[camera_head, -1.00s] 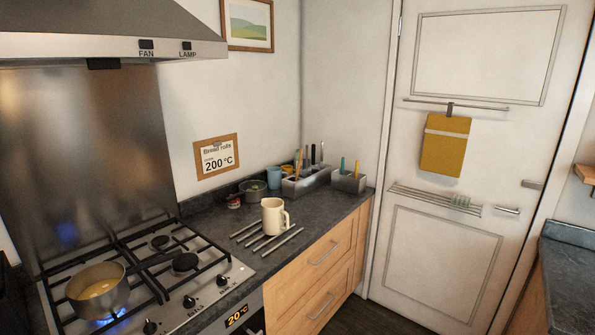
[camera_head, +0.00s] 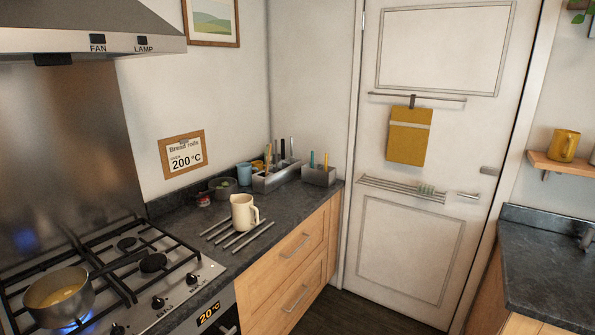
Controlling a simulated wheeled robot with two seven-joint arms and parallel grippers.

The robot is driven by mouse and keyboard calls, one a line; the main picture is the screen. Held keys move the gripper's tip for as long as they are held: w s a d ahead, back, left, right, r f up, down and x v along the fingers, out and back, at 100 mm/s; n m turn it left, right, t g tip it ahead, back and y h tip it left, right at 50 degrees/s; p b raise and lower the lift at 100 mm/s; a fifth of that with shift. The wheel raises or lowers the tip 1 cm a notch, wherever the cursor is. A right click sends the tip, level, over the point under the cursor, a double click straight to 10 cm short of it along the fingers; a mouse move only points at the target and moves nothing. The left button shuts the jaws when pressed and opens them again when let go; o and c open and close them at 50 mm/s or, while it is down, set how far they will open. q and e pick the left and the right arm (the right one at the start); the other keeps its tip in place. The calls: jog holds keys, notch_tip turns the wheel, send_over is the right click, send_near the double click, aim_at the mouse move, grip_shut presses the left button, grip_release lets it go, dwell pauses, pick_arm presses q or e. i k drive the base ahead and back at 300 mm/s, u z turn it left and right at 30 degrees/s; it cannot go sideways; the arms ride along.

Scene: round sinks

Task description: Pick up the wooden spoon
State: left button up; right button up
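A grey utensil caddy (camera_head: 276,180) stands on the dark counter near the back wall. Several handles stick up out of it, and a thin tan one (camera_head: 268,158) at its left looks like wood. I cannot tell for sure that it is the wooden spoon, since its lower part is hidden in the caddy. Neither of my grippers shows in the head view.
A cream jug (camera_head: 244,213) stands on metal trivet bars in front of the caddy. A second grey caddy (camera_head: 319,177) is at its right. A pot (camera_head: 60,297) sits on a lit burner at the left. Drawers (camera_head: 297,255) front the counter; dark floor lies right.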

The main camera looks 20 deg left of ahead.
aim_at(270, 146)
jog(key=i, duration=4)
jog(key=u, duration=1.45)
